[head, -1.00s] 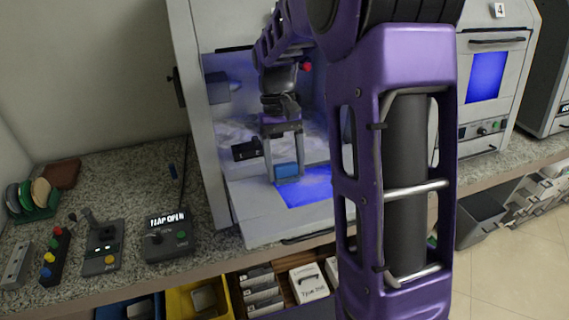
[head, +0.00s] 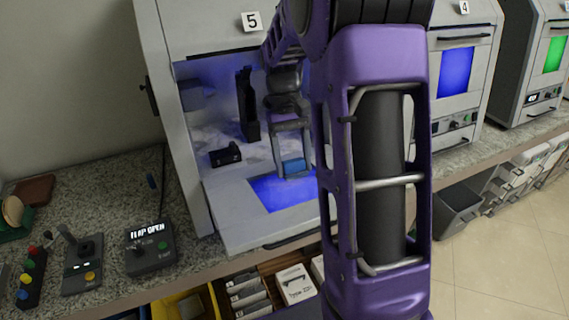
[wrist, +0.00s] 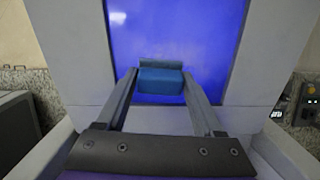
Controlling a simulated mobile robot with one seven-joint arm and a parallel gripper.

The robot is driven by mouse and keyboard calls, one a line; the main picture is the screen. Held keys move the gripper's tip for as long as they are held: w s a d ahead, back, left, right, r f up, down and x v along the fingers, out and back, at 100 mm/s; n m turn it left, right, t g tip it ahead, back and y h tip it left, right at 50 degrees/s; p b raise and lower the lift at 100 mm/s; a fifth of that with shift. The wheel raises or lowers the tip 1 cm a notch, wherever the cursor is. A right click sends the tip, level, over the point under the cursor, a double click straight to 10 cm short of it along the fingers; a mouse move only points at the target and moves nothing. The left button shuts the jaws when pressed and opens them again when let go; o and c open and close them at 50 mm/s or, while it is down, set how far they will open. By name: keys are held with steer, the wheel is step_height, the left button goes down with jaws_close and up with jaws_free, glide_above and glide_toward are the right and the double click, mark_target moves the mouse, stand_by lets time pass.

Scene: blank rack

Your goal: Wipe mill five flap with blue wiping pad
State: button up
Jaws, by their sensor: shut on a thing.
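Mill five (head: 160,30) carries the label 5, and its flap (head: 225,211) is folded down open, with a blue-lit window (head: 262,196) in it. The flap and window (wrist: 210,45) fill the upper middle of the wrist view. My gripper (head: 292,168) is shut on the blue wiping pad (head: 293,165), over the right part of the window in the head view. In the wrist view the pad (wrist: 161,80) sits between the fingertips at the window's lower part. I cannot tell whether the pad touches the surface. My arm hides the flap's right end.
Inside the mill are a black upright part (head: 247,105), a small black block (head: 225,155) and white powder. A control box (head: 150,247) reading FLAP OPEN and a joystick box (head: 82,262) stand on the counter at left. Mill four (head: 457,100) stands at right.

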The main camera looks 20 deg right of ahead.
mark_target(313, 174)
steer(key=shift+d, duration=1.85)
steer(key=shift+s+d, duration=0.1)
steer(key=shift+s, duration=0.3)
steer(key=shift+s+a+f, duration=0.15)
steer(key=shift+a, duration=2.75)
steer(key=shift+s+a+f, duration=0.1)
steer(key=shift+s+a, duration=0.05)
steer(key=shift+a, duration=2.7)
steer(key=shift+f, duration=0.1)
steer(key=shift+d, duration=2)
steer(key=shift+w+d+f, duration=0.1)
steer(key=shift+d+f, duration=0.05)
steer(key=shift+d, duration=3.55)
steer(key=shift+d, duration=0.1)
